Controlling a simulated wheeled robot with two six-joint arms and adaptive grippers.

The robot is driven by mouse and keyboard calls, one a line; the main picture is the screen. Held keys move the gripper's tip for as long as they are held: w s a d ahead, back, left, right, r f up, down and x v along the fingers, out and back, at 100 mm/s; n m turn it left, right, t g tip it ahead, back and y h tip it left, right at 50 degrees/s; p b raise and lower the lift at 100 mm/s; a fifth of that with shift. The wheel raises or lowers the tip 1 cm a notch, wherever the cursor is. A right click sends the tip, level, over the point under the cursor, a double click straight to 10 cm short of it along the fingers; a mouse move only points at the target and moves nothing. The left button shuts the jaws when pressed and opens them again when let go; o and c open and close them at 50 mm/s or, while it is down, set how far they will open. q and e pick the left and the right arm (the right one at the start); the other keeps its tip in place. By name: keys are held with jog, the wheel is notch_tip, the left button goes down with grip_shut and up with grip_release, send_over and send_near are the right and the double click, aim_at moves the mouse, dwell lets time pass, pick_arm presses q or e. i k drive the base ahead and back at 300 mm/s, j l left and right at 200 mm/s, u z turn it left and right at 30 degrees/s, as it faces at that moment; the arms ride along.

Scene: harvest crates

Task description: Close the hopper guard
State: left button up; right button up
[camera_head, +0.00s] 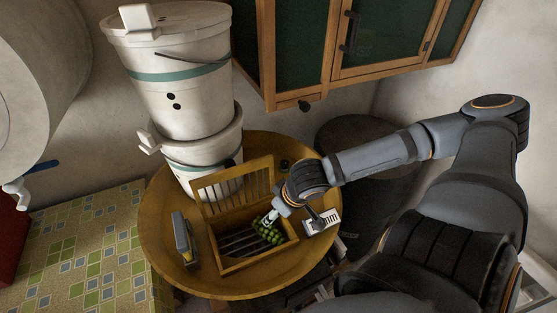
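A wooden box, which looks like the hopper (250,267), stands on the round wooden table. Its slatted wooden guard (208,200) stands up from the box's back edge, so the box is open at the top. Dark bars run across the inside. A bunch of green grapes (266,232) lies in the right part of the box. My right gripper (284,212) reaches in from the right, just above the grapes and in front of the guard's right end. Its fingers are small and partly hidden, so I cannot tell whether it touches anything. My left gripper is not in view.
Two stacked white buckets (176,90) stand close behind the guard. The round table (160,272) has bare room at the front left. A wooden cabinet (300,90) hangs above.

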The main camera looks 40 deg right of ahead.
aim_at(232, 172)
jog(key=k, duration=1)
